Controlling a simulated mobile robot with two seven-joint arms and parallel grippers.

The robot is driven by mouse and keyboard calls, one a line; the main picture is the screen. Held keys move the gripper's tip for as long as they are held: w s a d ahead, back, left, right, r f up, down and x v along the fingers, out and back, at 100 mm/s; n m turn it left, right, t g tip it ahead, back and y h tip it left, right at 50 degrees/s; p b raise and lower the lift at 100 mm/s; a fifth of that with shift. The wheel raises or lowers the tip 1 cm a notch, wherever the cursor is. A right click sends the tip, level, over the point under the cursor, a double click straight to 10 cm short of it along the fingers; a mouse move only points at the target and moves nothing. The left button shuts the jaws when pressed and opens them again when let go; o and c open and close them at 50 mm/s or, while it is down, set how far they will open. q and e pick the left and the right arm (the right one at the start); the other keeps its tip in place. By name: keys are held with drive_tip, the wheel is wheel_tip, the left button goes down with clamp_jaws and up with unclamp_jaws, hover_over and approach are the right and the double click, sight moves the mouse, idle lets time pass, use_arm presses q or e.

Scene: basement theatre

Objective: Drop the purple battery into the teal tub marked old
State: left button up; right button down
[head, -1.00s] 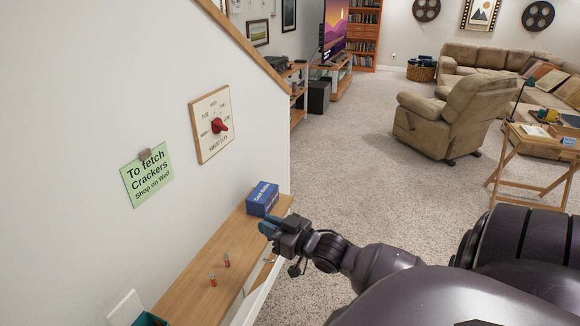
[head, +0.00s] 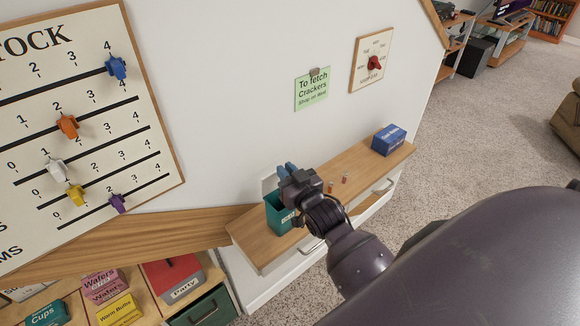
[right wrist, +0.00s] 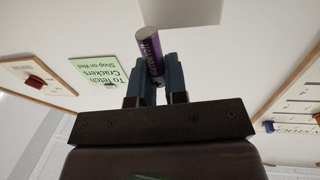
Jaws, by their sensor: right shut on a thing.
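The purple battery (right wrist: 149,50) is between the fingers of my right gripper in the right wrist view, with its grey end sticking out past the fingertips. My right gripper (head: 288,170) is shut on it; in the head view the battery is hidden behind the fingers. The gripper is over or just beside the teal tub (head: 279,214), which stands on the wooden shelf. The tub has a pale label that is too small to read, and the gripper and wrist hide part of its opening. My left gripper is not in view.
Two small orange batteries (head: 345,178) stand on the shelf (head: 262,247) right of the tub. A blue box (head: 389,140) is at the shelf's far end. A stock board (head: 75,120) with coloured sliders hangs at left. Boxes, including a yellow one (head: 118,310), lie at lower left.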

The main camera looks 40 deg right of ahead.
sight(280, 213)
drive_tip(key=shift+a+f, duration=0.15)
drive_tip(key=shift+f, duration=1.3)
wheel_tip(280, 213, down, 2)
drive_tip(key=b, duration=0.3)
drive_tip(key=shift+f, duration=0.25)
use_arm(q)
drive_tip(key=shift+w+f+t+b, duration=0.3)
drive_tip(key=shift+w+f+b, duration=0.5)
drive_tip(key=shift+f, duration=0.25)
use_arm(e)
drive_tip(key=shift+f, duration=0.8)
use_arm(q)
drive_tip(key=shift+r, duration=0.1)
use_arm(e)
drive_tip(key=c, duration=1.1)
unclamp_jaws()
